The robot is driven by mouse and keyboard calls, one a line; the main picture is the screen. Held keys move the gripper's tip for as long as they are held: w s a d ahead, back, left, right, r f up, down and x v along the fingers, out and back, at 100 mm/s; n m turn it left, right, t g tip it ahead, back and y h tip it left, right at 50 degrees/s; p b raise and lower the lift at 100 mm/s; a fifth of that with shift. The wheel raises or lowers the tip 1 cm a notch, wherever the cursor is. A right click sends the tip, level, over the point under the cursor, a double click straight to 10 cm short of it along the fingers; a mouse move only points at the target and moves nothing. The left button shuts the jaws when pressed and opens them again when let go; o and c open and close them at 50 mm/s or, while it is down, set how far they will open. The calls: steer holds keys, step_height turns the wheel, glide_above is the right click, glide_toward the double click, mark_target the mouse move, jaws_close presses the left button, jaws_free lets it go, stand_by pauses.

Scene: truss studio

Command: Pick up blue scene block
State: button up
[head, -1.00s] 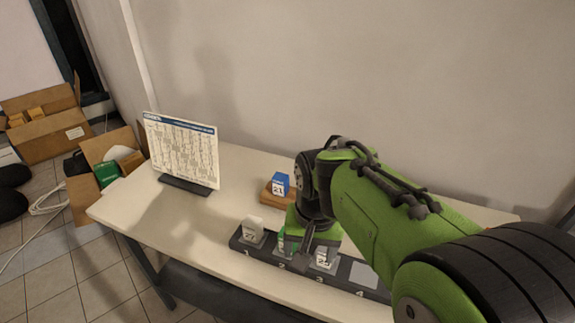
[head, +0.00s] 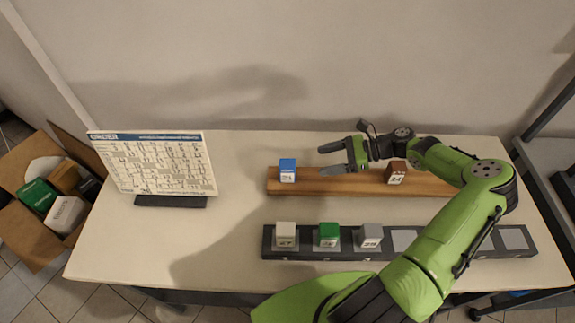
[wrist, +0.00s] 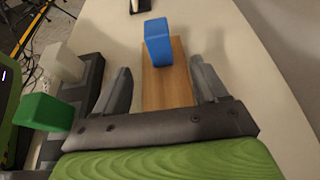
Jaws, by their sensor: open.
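The blue block (head: 288,170) stands on the left end of a wooden plank (head: 330,184) at the back of the table. My gripper (head: 322,159) is open and empty over the plank, a short way to the right of the block. In the wrist view, the blue block (wrist: 158,42) stands at the far end of the plank (wrist: 165,85), ahead of and between my two spread fingers (wrist: 160,82). The fingers do not touch the block.
A dark rack (head: 340,251) in front holds a white block (head: 286,235), a green block (head: 329,234) and a grey block (head: 370,235). A brown block (head: 396,172) stands on the plank. An order board (head: 152,164) stands at left.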

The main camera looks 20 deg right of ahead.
mark_target(287, 170)
steer(key=x, duration=0.6)
steer(key=shift+w+a+f, duration=0.15)
steer(key=shift+w+a, duration=0.05)
steer(key=shift+a, duration=0.1)
steer(key=x, duration=0.6)
steer(key=shift+s+f, duration=0.1)
steer(key=shift+s, duration=0.05)
steer(key=shift+c, duration=0.4)
steer(key=c, duration=1)
